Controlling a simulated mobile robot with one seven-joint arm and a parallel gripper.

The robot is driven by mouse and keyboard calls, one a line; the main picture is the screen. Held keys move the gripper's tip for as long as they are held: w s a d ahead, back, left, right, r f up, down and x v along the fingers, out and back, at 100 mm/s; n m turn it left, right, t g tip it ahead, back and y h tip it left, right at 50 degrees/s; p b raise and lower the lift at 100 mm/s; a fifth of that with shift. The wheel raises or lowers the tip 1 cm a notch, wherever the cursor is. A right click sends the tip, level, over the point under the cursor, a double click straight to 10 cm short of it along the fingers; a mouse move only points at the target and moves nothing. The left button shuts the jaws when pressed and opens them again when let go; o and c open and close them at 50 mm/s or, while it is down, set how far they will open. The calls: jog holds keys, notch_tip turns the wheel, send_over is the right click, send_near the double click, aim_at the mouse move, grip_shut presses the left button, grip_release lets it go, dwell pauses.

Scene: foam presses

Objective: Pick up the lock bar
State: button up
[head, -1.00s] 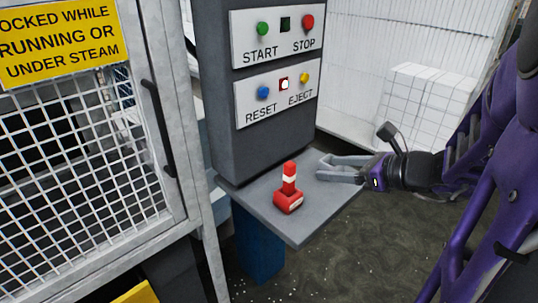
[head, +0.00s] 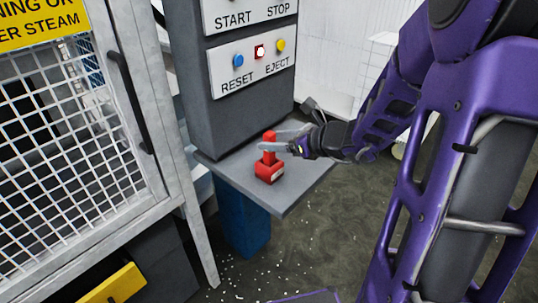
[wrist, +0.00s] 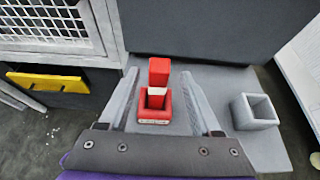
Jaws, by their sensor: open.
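The lock bar (head: 269,136) is a red upright bar with a white band. It stands in a red holder (head: 270,172) on the grey shelf. In the wrist view the bar (wrist: 159,72) rises from the square red holder (wrist: 155,115) and leans neither way clearly. My gripper (head: 271,139) is open, with one finger on each side of the bar's upper part. In the wrist view, gaps show between the bar and both fingers of my gripper (wrist: 159,75). In the head view the near finger hides the middle of the bar.
A grey square open socket (wrist: 256,113) sits on the shelf (head: 290,198), right of the holder in the wrist view. The button column (head: 235,105) stands behind the shelf. A mesh guard door (head: 65,150) with a dark handle is at left.

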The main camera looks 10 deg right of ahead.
jog(key=x, duration=0.5)
jog(key=shift+w+a+r, duration=0.1)
jog(key=shift+r, duration=0.1)
grip_shut()
dwell(1.1)
